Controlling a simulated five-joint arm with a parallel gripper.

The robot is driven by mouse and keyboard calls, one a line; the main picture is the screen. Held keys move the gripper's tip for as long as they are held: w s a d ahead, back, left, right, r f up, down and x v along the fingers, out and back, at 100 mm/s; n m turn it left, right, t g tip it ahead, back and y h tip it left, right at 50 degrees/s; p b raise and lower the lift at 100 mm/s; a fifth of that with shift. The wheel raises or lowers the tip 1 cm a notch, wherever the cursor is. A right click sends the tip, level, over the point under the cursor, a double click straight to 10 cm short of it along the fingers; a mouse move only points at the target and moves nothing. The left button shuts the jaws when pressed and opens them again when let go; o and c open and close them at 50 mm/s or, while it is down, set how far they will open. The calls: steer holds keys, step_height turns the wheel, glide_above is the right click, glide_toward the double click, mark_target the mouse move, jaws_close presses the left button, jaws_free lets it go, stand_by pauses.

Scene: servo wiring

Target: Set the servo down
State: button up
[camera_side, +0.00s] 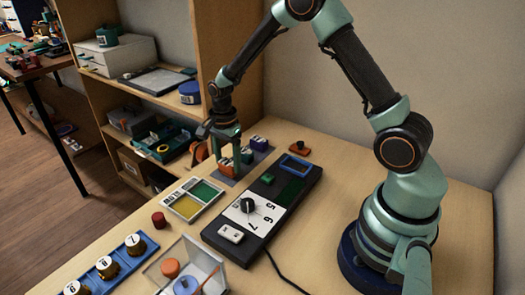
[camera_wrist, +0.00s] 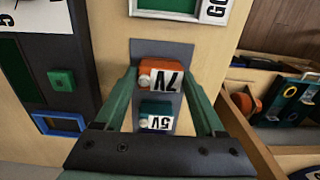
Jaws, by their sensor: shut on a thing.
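An orange servo (camera_wrist: 162,72) with a white label reading 7V is between the fingertips of my gripper (camera_wrist: 160,82) in the wrist view. My gripper is shut on it. In the side view my gripper (camera_side: 229,160) points down over a grey pad (camera_side: 262,155), with the orange servo (camera_side: 226,170) low at its fingertips. I cannot tell whether the servo touches the pad. A teal servo (camera_wrist: 156,115) labelled 5V stands on the same pad, closer to the palm in the wrist view and apart from the orange one.
A black panel (camera_side: 222,232) with a dial (camera_side: 247,205) and a blue frame (camera_side: 295,165) lies beside the pad. A yellow-and-green tray (camera_side: 193,199), a red cylinder (camera_side: 158,220), a clear box (camera_side: 213,270) and a blue rack (camera_side: 107,267) stand nearer. Shelves (camera_side: 165,90) stand behind.

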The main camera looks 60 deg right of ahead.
mark_target(228, 163)
steer(key=shift+f, duration=0.1)
steer(key=o, duration=1.4)
steer(key=shift+f, duration=0.1)
steer(key=shift+c, duration=0.2)
step_height(228, 163, up, 12)
steer(key=s+a+r+n+t, duration=0.1)
steer(key=s+r+n+t, duration=0.1)
steer(key=s+r+n, duration=0.3)
steer(key=s+a+r+n+t, duration=0.2)
steer(key=s+r+n, duration=0.4)
steer(key=s+n, duration=0.5)
steer(key=shift+a+n+t, duration=0.25)
steer(key=shift+n+t, duration=0.55)
steer(key=shift+n, duration=0.2)
